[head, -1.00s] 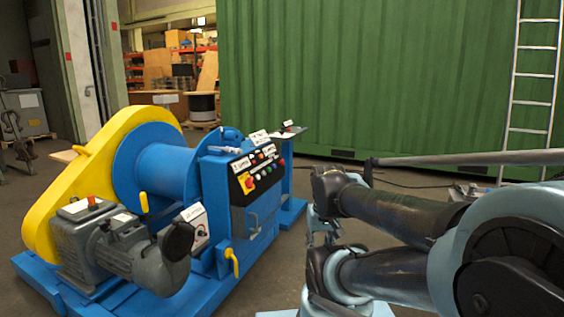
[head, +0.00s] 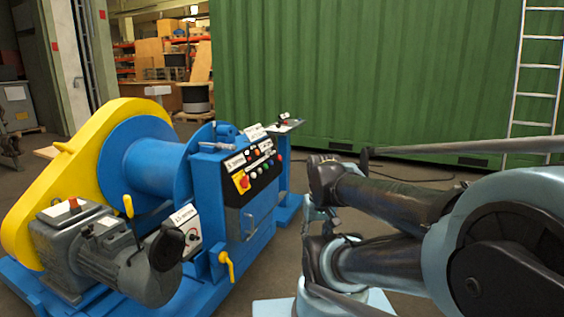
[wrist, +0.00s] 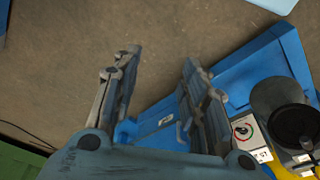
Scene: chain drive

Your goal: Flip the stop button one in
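A blue control panel housing (head: 225,200) stands at the near right end of the winch. Its black sloped face (head: 258,170) carries a red knob on yellow (head: 243,182) and several small coloured buttons, with a red one (head: 280,157) at the right end. I cannot tell which is stop button one; the labels are too small to read. A white labelled box (head: 188,228) sits lower left; a box with a red-ringed dial shows in the wrist view (wrist: 243,131). My gripper (wrist: 160,58) is open and empty, its fingers pointing over bare floor and the blue base.
The winch has a blue drum (head: 150,165), a yellow guard (head: 45,190) and a grey motor (head: 125,265). A yellow handle (head: 226,265) juts from its front. A green container (head: 370,70) and ladder (head: 540,70) stand behind.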

